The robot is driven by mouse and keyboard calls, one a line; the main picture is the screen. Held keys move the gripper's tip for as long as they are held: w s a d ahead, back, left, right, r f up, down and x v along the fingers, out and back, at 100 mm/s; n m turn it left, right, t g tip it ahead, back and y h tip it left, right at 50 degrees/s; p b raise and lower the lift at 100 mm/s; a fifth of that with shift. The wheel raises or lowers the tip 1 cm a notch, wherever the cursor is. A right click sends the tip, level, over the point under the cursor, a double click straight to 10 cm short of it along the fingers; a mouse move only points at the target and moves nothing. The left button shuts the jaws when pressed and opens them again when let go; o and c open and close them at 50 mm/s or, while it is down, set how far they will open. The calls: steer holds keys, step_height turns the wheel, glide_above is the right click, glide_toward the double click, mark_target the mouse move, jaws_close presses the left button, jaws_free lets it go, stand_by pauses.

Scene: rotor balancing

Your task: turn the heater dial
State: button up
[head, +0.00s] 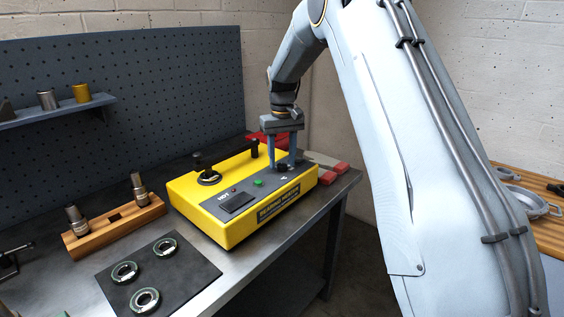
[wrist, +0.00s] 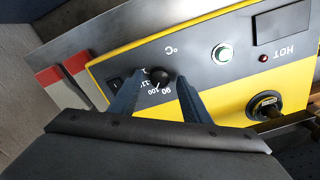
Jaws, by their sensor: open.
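The heater is a yellow box (head: 215,222) with a dark grey top panel, standing on the metal bench in the head view. In the wrist view its black dial (wrist: 161,76) sits on the panel beside a printed number scale and a °C mark. My gripper (head: 284,166) points down over the right end of the panel. In the wrist view my gripper (wrist: 158,92) is open, with one blue finger on each side of the dial. I cannot tell whether the fingers touch it.
A green button (wrist: 222,53) and a dark HOT display (wrist: 281,22) lie along the panel. A black post (head: 208,177) rises from the heater. Red-ended tools (head: 334,169) lie beyond it. A wooden holder (head: 115,225) and a dark mat (head: 190,284) with rings stand at left.

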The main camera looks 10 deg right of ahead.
mark_target(282, 165)
step_height(282, 165, up, 7)
steer(key=shift+f+b, duration=0.1)
steer(key=shift+b, duration=0.75)
steer(key=s+f, duration=0.4)
steer(key=s, duration=0.8)
steer(key=s+f+m, duration=0.1)
steer(key=s+f, duration=0.3)
steer(key=s, duration=0.8)
steer(key=s+f+t, duration=0.1)
steer(key=s+f, duration=0.3)
steer(key=s, duration=0.8)
steer(key=shift+f, duration=0.3)
